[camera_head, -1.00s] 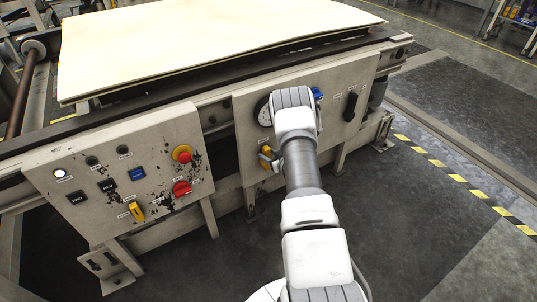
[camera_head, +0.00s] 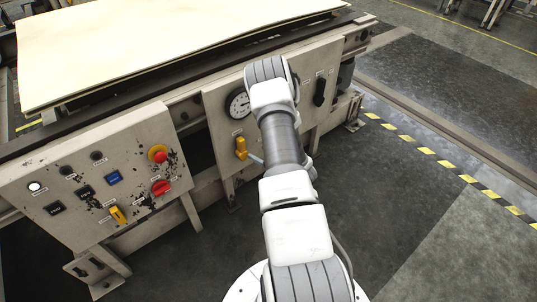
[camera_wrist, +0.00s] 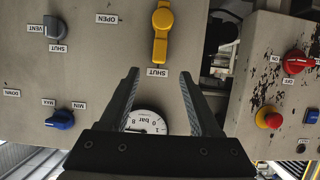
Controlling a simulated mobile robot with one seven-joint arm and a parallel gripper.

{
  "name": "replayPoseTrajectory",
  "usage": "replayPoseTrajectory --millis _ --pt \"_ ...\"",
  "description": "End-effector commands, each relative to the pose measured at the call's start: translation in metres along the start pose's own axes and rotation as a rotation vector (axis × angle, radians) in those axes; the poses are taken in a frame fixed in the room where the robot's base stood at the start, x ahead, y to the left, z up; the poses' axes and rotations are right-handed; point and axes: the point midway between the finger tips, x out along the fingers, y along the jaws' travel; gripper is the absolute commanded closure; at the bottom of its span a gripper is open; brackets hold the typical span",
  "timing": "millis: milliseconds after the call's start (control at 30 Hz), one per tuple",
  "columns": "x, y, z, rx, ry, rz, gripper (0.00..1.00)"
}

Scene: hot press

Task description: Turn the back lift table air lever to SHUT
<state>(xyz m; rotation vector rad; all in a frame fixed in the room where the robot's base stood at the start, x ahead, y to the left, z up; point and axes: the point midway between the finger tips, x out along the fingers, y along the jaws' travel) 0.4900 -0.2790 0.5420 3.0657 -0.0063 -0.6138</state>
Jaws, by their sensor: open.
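The yellow air lever (camera_head: 241,147) is on the panel below the round gauge. In the wrist view, which shows the panel upside down, its yellow handle (camera_wrist: 160,42) runs straight from its round hub to the SHUT label (camera_wrist: 157,72). The OPEN label (camera_wrist: 107,18) is off to the side of the hub. My gripper (camera_wrist: 161,73) is open, with its two dark fingers apart and nothing between them. The lever lies beyond the fingertips, roughly in line with the gap, and appears untouched. In the head view my arm hides most of the gripper.
The gauge (camera_wrist: 147,122) shows between my fingers. A grey VENT knob (camera_wrist: 57,27) and a blue MIN/MAX knob (camera_wrist: 61,119) are on the same panel. A neighbouring control panel (camera_head: 75,200) has a red emergency button (camera_head: 158,153) and a red switch (camera_head: 161,187). The floor to the right is clear.

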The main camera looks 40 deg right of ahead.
Motion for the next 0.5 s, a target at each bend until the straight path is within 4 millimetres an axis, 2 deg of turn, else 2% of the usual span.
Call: replayPoseTrajectory --millis 33,200,333,500 --pt "-0.012 0.0 -0.002 0.002 -0.002 0.0 0.36" --pt "-0.039 0.001 -0.001 0.0 -0.001 0.001 0.36" --pt "-0.05 0.0 0.0 0.0 0.0 -0.001 0.36" --pt "-0.053 0.0 0.0 0.0 0.0 -0.001 0.36"
